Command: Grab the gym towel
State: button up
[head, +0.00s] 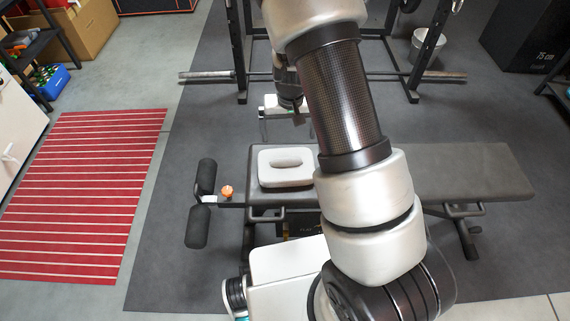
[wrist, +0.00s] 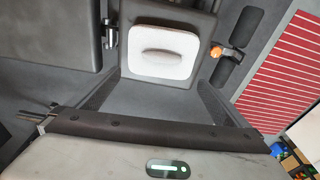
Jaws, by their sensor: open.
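The gym towel is the pale, folded, rounded-square pad with an oval raised middle (head: 286,163), lying flat on the dark bench (head: 470,170) near its left end. It also shows in the wrist view (wrist: 165,65), upper middle. My gripper (head: 287,132) is beyond the bench in the head view, above the floor and apart from the towel. In the wrist view its dark fingers (wrist: 159,85) are spread, with nothing between them. My arm covers part of the bench to the right of the towel.
Dark foam rollers (head: 199,203) and an orange knob (head: 227,191) stick out at the bench's left end. A barbell (head: 208,76) and rack uprights (head: 426,50) stand behind. A red striped mat (head: 85,195) lies left. Grey floor between mat and bench is clear.

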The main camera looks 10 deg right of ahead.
jog(key=b, duration=0.3)
send_over(286, 158)
jog(key=s, duration=0.2)
jog(key=f, duration=1)
jog(key=shift+w+d+f, duration=0.1)
jog(key=shift+w+d, duration=0.05)
jog(key=shift+w, duration=0.05)
jog(key=shift+w+f+b, duration=0.2)
jog(key=shift+f+b, duration=0.05)
jog(key=shift+f, duration=0.7)
jog(key=shift+w+f+b, duration=0.25)
jog(key=shift+f+b, duration=0.05)
jog(key=shift+f, duration=0.7)
jog(key=shift+w+f+b, duration=0.2)
jog(key=shift+f+b, duration=0.05)
jog(key=shift+f, duration=0.7)
jog(key=shift+a, duration=0.2)
jog(key=shift+r, duration=0.1)
jog(key=c, duration=1.4)
